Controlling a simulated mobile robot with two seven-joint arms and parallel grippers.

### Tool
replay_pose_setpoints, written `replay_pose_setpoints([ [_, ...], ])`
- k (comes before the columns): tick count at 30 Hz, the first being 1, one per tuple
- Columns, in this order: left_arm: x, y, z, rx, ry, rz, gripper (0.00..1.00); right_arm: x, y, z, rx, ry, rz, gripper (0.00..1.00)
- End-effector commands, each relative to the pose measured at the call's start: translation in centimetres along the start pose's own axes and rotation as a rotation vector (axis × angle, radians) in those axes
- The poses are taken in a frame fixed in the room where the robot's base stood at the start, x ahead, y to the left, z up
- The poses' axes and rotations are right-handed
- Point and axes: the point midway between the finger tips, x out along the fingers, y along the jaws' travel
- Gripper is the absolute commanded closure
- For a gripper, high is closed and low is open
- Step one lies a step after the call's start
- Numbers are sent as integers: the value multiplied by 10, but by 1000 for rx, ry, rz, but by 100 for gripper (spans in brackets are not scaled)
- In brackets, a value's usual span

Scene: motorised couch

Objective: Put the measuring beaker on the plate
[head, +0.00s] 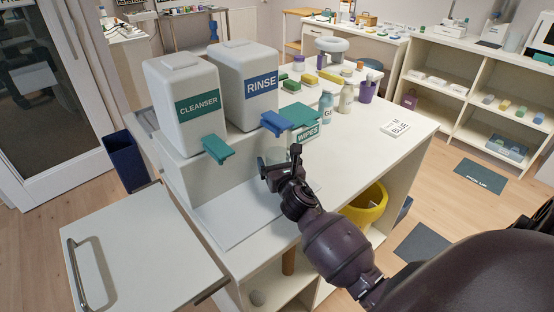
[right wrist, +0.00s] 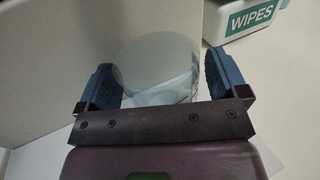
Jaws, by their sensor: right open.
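The measuring beaker (right wrist: 155,62) is clear and shows in the right wrist view between the two blue-padded fingers of my right gripper (right wrist: 159,80). The fingers are spread, one on each side of it; I cannot tell whether either touches it. In the head view my right gripper (head: 280,162) is open below the blue lever of the RINSE dispenser (head: 247,85), and the beaker is faint and mostly hidden there. A flat pale plate (head: 232,218) lies on the counter in front of the dispenser base. My left gripper is not in view.
A CLEANSER dispenser (head: 184,105) with a green lever (head: 217,150) stands left of RINSE. A yellow bucket (head: 366,207) sits below. The counter's right part is mostly clear.

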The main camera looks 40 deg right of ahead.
Motion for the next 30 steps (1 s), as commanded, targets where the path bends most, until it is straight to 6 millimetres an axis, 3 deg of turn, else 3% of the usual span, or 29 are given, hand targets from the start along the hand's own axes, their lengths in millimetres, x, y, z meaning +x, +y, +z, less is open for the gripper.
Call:
replay_pose_setpoints([
  [15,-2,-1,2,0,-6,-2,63,-90,0,0,0,1,0,8],
  [21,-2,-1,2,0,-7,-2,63,-106,0,0,2,1,-1,8],
  [30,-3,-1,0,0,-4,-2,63,-110,0,0,1,0,0,8],
])
